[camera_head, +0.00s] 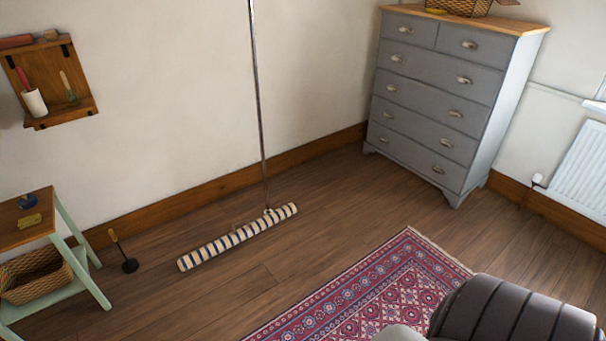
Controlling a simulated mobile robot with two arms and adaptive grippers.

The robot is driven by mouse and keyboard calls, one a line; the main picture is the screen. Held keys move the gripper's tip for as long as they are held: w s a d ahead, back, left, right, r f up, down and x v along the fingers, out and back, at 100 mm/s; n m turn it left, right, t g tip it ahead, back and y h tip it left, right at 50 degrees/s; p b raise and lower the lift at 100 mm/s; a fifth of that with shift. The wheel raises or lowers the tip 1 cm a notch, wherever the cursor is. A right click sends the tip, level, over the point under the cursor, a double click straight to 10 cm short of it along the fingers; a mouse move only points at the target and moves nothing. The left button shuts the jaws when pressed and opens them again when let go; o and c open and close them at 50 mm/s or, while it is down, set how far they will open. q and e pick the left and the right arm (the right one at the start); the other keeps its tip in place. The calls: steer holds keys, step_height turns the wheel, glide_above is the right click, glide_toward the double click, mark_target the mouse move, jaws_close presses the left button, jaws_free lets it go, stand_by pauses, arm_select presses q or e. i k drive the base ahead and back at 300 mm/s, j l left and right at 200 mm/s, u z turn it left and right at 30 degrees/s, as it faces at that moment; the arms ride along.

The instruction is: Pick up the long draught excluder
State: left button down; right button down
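The long draught excluder (238,237) is a thin roll with cream, blue and tan stripes. It lies on the wooden floor in the camera_head view, slanting from lower left to upper right, near the wall's skirting board. A thin metal pole (259,110) rises by its right end, with its foot at or just behind the roll. I cannot tell whether they touch. Neither of my grippers shows in this view.
A grey chest of drawers (436,98) stands at the back right. A patterned red rug (375,293) lies in front. A dark ribbed rounded thing (515,312) fills the lower right.

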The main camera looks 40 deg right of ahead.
mark_target(192, 259)
steer(key=z, duration=0.85)
steer(key=u, duration=0.2)
steer(key=i+l+u, duration=0.2)
steer(key=i+u, duration=0.15)
steer(key=i+l+u, duration=0.4)
steer(key=i, duration=0.05)
